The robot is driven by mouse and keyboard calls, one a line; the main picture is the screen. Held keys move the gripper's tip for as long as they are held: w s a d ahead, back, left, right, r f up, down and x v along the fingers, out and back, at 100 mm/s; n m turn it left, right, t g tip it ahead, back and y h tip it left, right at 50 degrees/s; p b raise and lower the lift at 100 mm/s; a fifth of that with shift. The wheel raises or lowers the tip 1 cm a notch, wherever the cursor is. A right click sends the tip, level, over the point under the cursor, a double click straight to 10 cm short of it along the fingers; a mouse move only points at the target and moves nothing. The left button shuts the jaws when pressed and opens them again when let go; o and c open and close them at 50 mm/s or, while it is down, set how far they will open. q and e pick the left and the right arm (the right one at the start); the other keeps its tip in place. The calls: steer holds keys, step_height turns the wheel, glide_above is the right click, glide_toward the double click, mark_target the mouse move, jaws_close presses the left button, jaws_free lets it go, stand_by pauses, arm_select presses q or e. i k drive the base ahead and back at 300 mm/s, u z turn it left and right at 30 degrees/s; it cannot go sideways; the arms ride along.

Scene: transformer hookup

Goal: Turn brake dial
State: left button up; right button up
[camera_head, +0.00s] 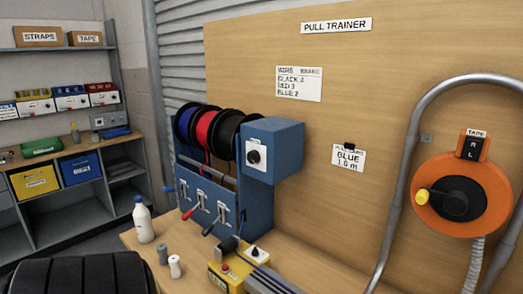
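A blue wire-reel stand (258,208) stands on the wooden bench with blue, red and black reels (205,132) in a row. A blue box (285,150) at its upper right carries a round dial with a black knob (253,157) on a white plate. A second black knob (256,252) sits on a white plate on the yellow-ended unit below. I cannot tell from any label which knob is the brake dial. Several levers (203,202) line the stand's front. Neither gripper is in view, and nothing touches either knob.
A white bottle (143,222) and two small pieces (175,266) stand left of the stand. A ribbed black object (85,276) fills the bottom left. An orange tape reel (465,195) and a bent metal conduit (405,170) are at the right. Shelves (60,165) stand far left.

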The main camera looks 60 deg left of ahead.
mark_target(253, 157)
steer(key=u, duration=1.8)
